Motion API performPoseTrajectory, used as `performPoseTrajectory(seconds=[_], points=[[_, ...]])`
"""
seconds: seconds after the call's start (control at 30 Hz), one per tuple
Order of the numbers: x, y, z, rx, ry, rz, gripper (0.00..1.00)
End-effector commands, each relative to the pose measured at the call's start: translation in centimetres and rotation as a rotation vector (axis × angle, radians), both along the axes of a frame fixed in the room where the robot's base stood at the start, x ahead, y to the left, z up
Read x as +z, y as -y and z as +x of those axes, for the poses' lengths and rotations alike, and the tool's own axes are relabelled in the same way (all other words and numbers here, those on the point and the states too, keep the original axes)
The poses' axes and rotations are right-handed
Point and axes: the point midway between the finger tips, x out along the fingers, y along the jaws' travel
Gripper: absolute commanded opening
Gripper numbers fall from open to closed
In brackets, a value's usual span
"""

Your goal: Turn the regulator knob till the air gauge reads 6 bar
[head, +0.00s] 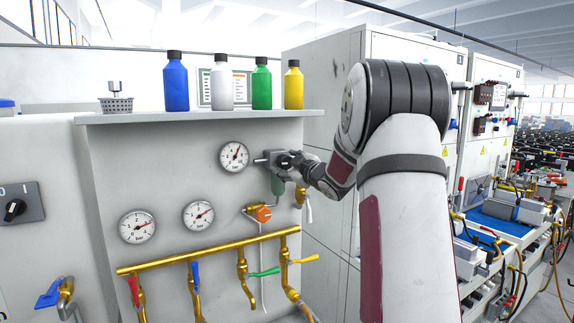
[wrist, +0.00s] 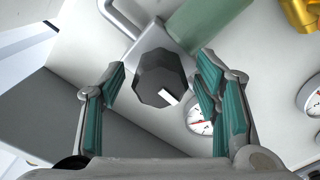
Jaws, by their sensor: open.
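The regulator knob (wrist: 158,82) is dark, faceted and has a white mark on its face. In the wrist view it sits between the two green-padded fingers of my gripper (wrist: 163,70), which are open with visible gaps on both sides. In the head view my gripper (head: 290,163) is at the regulator (head: 264,158), a grey block with a green bowl below, and mostly covers the knob. The round gauge (head: 234,156) just left of the regulator has a needle pointing to the upper right; its numbers are too small to read surely.
Two more gauges (head: 137,227) and (head: 198,215) sit lower left on the panel. Brass pipes with coloured valve handles (head: 264,272) run below. A shelf (head: 200,117) above carries blue, white, green and yellow bottles. A cabinet (head: 318,90) stands behind my arm.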

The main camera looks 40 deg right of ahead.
Motion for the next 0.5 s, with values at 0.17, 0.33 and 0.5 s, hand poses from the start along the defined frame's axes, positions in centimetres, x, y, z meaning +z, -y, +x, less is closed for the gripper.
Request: performPoseTrajectory(seconds=[0.17, 0.33, 0.5], points=[[0.1, -0.2, -0.8, 0.000, 0.000, -0.001, 0.57], [0.1, -0.8, -3.5, -0.001, -0.001, -0.002, 0.57], [0.1, -1.6, -7.0, -0.003, 0.000, 0.000, 0.57]])
